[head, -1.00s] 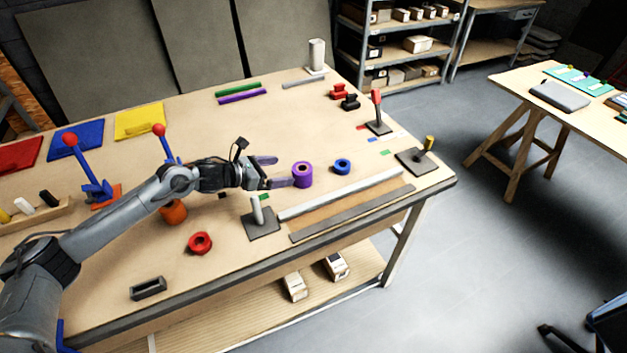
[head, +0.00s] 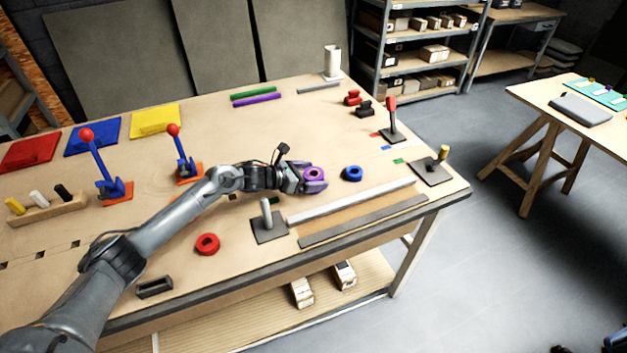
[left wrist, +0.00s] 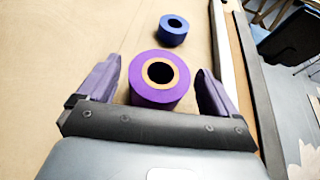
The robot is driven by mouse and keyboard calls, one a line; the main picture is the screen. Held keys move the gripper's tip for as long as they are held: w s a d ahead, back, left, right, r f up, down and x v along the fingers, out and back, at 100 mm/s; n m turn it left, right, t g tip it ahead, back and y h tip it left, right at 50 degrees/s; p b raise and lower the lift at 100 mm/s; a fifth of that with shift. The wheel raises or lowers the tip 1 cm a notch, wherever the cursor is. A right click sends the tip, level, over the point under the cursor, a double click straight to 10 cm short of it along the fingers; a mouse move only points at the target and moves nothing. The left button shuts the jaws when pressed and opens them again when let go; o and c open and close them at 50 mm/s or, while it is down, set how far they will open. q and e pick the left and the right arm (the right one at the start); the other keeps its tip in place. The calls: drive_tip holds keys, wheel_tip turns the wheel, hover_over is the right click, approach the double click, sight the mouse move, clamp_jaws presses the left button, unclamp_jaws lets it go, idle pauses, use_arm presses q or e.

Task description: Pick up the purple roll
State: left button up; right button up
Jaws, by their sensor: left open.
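The purple roll (head: 315,173) stands on the workbench with its round hole facing up. In the left wrist view the purple roll (left wrist: 160,80) sits between the two fingers of my left gripper (left wrist: 162,88). Each finger is beside it, with a gap visible on both sides. In the head view my left gripper (head: 314,174) reaches around the roll from the left, and its fingers partly hide the roll. The gripper is open. My right gripper does not show in any view.
A blue roll (head: 352,173) stands just right of the purple one. A red roll (head: 207,244) lies nearer the front. A grey post on a plate (head: 268,225) and a long light bar (head: 350,201) lie close in front of the gripper.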

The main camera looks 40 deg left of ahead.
sight(318, 174)
use_arm(q)
drive_tip(key=shift+x, duration=1.6)
drive_tip(key=shift+c, duration=0.2)
drive_tip(key=c, duration=1.1)
drive_tip(key=shift+o, duration=0.2)
drive_tip(key=shift+r, duration=0.1)
